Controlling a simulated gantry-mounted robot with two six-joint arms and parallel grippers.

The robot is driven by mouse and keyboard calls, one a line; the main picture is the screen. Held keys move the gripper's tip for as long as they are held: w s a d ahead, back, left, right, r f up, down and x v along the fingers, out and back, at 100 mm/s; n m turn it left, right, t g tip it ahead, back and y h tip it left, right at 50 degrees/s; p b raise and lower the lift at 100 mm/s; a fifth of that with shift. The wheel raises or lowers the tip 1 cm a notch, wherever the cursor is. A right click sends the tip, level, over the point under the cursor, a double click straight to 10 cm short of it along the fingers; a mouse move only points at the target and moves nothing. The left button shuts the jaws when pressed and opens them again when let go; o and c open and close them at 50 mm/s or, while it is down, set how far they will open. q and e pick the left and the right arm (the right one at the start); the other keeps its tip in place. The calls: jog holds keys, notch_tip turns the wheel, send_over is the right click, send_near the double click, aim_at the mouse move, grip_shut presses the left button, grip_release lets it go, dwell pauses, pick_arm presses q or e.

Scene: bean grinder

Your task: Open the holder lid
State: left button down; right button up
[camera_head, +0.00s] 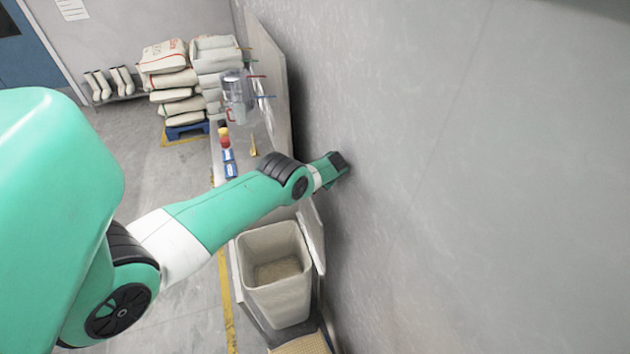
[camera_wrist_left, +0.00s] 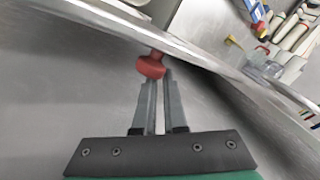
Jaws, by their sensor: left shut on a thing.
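My left gripper (camera_head: 340,163) reaches in from the left in the head view, close to the grey wall; its fingers are mostly hidden there. In the left wrist view my left gripper (camera_wrist_left: 158,78) is shut on a small red knob (camera_wrist_left: 151,67). The knob sits at the underside of a pale, thin panel (camera_wrist_left: 205,58), which looks like the holder lid and runs slantwise across the view. In the head view a pale panel (camera_head: 313,237) stands upright beside the wall, below my wrist; I cannot tell whether it is the same one. My right gripper is not in view.
An open pale bin (camera_head: 280,303) stands below my forearm. Behind it a narrow bench holds a clear-topped machine (camera_head: 236,95) and small items. Stacked sacks (camera_head: 170,85) stand at the back. The wall (camera_head: 480,180) blocks the right side; floor is clear at left.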

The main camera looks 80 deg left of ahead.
pick_arm(q)
jog(key=shift+s+d+f+h, duration=0.15)
jog(key=shift+d+f+h, duration=0.15)
jog(key=shift+d+f, duration=0.35)
jog(key=c, duration=1.1)
grip_release()
jog(key=shift+d+f, duration=0.15)
jog(key=shift+d, duration=0.15)
jog(key=o, duration=0.6)
jog(key=shift+a+r, duration=0.15)
jog(key=shift+r, duration=0.05)
